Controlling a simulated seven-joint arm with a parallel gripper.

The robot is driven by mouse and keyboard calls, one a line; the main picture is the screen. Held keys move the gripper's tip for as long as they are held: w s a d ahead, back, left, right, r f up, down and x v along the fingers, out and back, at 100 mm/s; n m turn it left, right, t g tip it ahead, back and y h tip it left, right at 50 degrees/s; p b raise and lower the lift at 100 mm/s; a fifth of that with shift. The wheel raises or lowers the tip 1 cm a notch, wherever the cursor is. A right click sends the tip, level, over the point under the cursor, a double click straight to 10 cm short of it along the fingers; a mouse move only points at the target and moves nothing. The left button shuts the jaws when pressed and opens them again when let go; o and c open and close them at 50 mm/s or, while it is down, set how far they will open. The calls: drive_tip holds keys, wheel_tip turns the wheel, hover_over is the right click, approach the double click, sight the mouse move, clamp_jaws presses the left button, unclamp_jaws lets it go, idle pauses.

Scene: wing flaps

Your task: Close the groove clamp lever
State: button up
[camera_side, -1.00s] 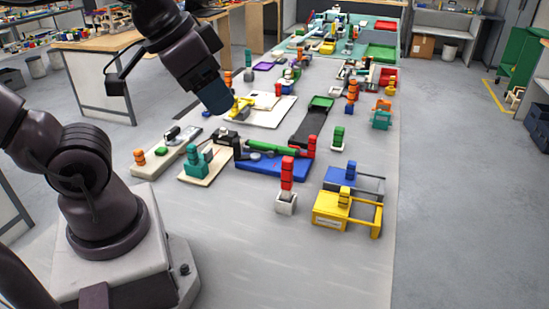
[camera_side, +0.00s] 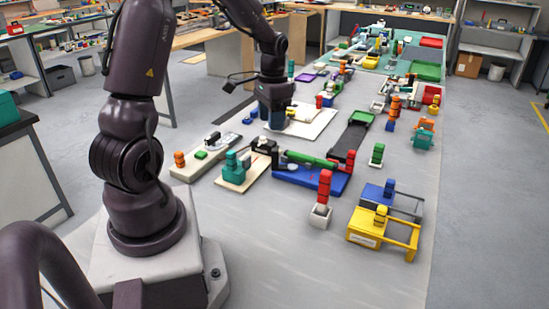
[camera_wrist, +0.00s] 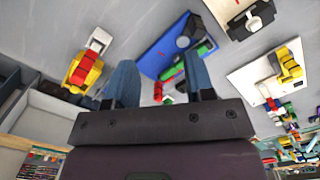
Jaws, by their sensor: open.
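I cannot tell for certain which piece is the groove clamp lever. A blue base (camera_side: 306,178) carries a long green bar (camera_side: 312,159) lying along it, with a black clamp-like piece (camera_side: 265,146) at its left end. The blue base also shows in the wrist view (camera_wrist: 158,66), beyond my fingers. My gripper (camera_side: 277,124) points down behind the black piece, by the left part of a white board (camera_side: 312,128). In the wrist view my two blue fingertips (camera_wrist: 160,80) are well apart with nothing held between them. My gripper hides part of the white board's yellow fixture (camera_side: 292,113).
A teal piece on a tan board (camera_side: 236,179) and a grey board with an orange stack (camera_side: 180,159) stand left of the blue base. A red stack (camera_side: 324,186) and a yellow frame (camera_side: 365,225) are at front right. The table's front is clear.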

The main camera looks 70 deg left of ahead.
drive_tip(key=m, duration=0.2)
hover_over(275, 149)
drive_tip(key=s+d, duration=0.2)
wheel_tip(275, 149, down, 4)
drive_tip(key=w+a+m, duration=0.2)
drive_tip(key=m, duration=0.1)
wheel_tip(275, 149, down, 13)
drive_tip(key=shift+s+d+r, duration=0.1)
drive_tip(key=shift+r, duration=0.1)
clamp_jaws()
